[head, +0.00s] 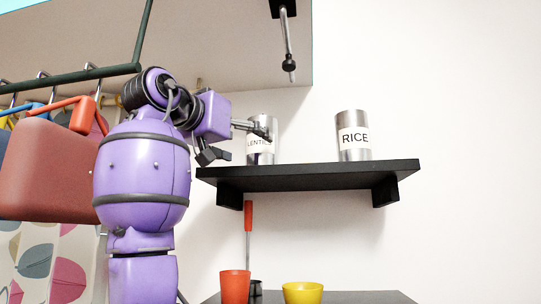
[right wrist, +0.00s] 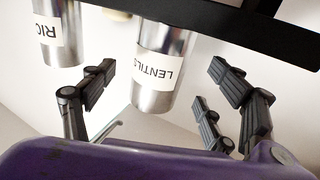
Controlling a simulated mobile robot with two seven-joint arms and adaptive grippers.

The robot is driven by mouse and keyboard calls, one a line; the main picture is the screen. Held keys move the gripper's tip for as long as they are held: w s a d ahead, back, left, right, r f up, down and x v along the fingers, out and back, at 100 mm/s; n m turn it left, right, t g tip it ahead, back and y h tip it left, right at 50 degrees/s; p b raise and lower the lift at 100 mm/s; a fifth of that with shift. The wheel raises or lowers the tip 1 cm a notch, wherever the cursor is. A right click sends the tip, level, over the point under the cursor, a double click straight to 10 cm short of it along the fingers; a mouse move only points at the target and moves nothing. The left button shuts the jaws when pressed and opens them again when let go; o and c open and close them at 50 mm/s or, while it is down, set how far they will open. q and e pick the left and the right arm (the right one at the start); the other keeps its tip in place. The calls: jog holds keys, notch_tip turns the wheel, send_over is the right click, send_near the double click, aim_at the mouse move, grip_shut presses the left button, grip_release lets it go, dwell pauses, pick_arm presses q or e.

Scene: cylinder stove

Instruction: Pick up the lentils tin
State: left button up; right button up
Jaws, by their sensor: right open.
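The lentils tin (head: 262,155) is a silver cylinder with a white label. It stands upright on the black shelf, left of the rice tin, partly covered by a finger of my right gripper (head: 243,143). In the right wrist view, which is upside down, the lentils tin (right wrist: 160,70) shows between the spread fingers of my right gripper (right wrist: 160,92). The fingers are open and empty, with visible gaps to the tin on both sides. I cannot tell whether the tin is fully within their reach. My left gripper is out of view.
The rice tin (head: 353,125) stands on the same black shelf (head: 310,175), with a clear gap to the lentils tin. Below are an orange cup (head: 235,284) and a yellow cup (head: 302,293). Bags (head: 45,170) hang from a rail at left. Wall space at right is clear.

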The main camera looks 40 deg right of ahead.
aim_at(254, 143)
jog(key=shift+x, duration=1.2)
jog(key=shift+d+r+p, duration=0.2)
jog(key=shift+d+p, duration=0.1)
jog(key=shift+d, duration=0.1)
jog(key=x, duration=0.3)
jog(key=shift+w+d+p, duration=0.15)
jog(key=shift+d+p, duration=0.15)
jog(key=shift+d, duration=0.05)
jog(key=shift+w+d+f, duration=0.15)
jog(key=shift+w+d, duration=0.05)
jog(key=shift+d, duration=0.05)
jog(key=shift+a, duration=0.2)
jog(key=c, duration=1.5)
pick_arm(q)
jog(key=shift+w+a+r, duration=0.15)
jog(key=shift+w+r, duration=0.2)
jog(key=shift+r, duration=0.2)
pick_arm(e)
jog(key=shift+d, duration=0.1)
